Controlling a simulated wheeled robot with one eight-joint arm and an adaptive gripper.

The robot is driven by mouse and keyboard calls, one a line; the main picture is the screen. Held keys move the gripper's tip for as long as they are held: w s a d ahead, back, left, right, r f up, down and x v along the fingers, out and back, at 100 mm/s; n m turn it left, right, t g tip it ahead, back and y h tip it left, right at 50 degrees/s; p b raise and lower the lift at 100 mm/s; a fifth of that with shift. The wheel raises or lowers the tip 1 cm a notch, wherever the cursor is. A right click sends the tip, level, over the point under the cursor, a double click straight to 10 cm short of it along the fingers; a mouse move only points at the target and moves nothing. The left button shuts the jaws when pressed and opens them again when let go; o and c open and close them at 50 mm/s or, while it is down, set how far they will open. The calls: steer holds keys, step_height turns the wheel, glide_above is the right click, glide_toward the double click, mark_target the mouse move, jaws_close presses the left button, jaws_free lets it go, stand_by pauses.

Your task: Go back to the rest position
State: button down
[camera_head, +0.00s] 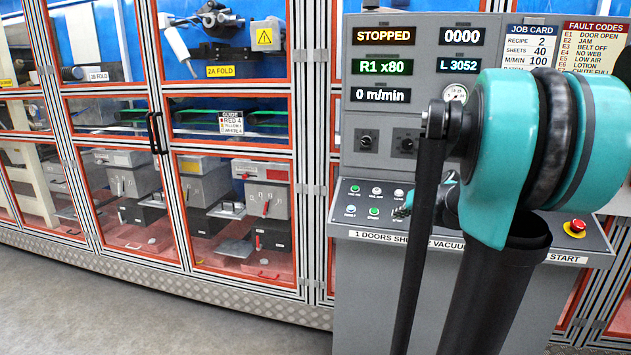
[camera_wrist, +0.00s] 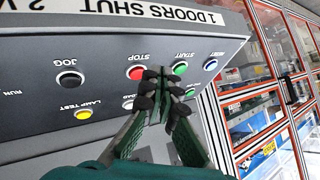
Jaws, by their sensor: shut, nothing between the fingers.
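My gripper (camera_wrist: 160,80) is shut and empty, its fingertips together over the sloping control panel (camera_wrist: 35,110). In the wrist view the tips lie in front of the button area between the red STOP button (camera_wrist: 136,73) and the green START button (camera_wrist: 180,68). I cannot tell whether they touch the panel. In the head view only a small part of the gripper (camera_head: 403,210) shows at the left of the panel; my own teal and black arm hides the rest. The console display (camera_head: 384,36) reads STOPPED, with 0 m/min below.
A red emergency stop button (camera_head: 575,228) sits at the panel's right end. The wrist view also shows a black JOG button (camera_wrist: 69,79) and a yellow LAMP TEST button (camera_wrist: 83,113). Orange-framed machine doors (camera_head: 228,215) stand shut at the left. Grey floor (camera_head: 120,305) in front is clear.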

steer(key=s+a+f+g+h, duration=0.1)
steer(key=s+a+f+g, duration=0.1)
steer(key=s+f, duration=0.4)
steer(key=s+a+f+n+g+h, duration=0.1)
steer(key=s+a+f, duration=0.3)
steer(key=s, duration=0.8)
steer(key=s+a+f+n+g+h, duration=0.1)
steer(key=s+a+f+g, duration=0.1)
steer(key=s+f, duration=0.7)
steer(key=shift+s+a+g, duration=0.3)
steer(key=shift+s+a, duration=0.1)
steer(key=shift+s, duration=0.2)
